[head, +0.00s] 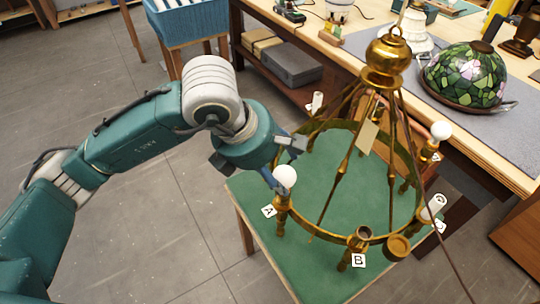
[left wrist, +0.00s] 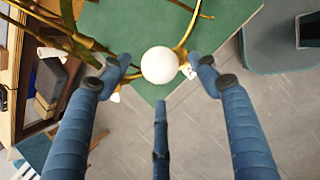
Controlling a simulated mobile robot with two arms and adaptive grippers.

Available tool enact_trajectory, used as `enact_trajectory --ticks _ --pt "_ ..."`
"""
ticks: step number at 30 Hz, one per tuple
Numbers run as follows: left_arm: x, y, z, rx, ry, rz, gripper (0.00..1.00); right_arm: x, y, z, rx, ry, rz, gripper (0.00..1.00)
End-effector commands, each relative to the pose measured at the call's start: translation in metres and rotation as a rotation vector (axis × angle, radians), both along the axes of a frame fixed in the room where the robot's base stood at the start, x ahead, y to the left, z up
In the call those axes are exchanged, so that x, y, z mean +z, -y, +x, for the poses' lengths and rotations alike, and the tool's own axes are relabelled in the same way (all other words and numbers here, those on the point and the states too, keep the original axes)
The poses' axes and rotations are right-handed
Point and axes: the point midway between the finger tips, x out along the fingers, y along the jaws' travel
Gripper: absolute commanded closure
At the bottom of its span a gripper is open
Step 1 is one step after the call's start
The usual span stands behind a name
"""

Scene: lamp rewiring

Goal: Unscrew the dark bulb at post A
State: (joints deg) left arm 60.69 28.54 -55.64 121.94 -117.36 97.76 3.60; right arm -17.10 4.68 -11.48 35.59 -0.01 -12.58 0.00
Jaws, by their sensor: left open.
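The bulb at post A (head: 284,176) is a round white globe on a brass post at the left of the chandelier ring, beside a tag marked A (head: 268,211). In the left wrist view the bulb (left wrist: 160,64) lies between the spread fingers, with a gap on each side. My left gripper (head: 284,160) is open, with its fingers around or just above the bulb; contact cannot be told. The brass chandelier (head: 385,60) stands on a green-topped table (head: 330,275). My right gripper is not in view.
Post B (head: 358,240) has an empty-looking socket at the front. Another white bulb (head: 441,130) is at the right of the ring. A stained-glass shade (head: 466,74) lies on the workbench behind. The floor at left is clear.

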Motion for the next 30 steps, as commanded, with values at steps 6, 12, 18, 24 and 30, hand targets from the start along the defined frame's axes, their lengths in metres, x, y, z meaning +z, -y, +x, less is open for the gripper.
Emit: enact_trajectory --ticks 6,12,18,24,30 --pt "-0.032 0.012 0.009 -0.001 -0.005 -0.001 0.38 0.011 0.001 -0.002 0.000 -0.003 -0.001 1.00" --pt "-0.047 0.017 0.014 -0.001 -0.001 -0.001 0.38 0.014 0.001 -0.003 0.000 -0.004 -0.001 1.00" --pt "-0.050 0.018 0.015 -0.002 0.000 -0.002 0.38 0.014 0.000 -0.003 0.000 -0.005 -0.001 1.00" --pt "-0.050 0.018 0.015 -0.002 -0.001 -0.002 0.54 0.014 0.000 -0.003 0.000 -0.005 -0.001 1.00" --pt "-0.050 0.017 0.015 -0.001 -0.001 -0.001 0.86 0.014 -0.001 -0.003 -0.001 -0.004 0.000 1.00"
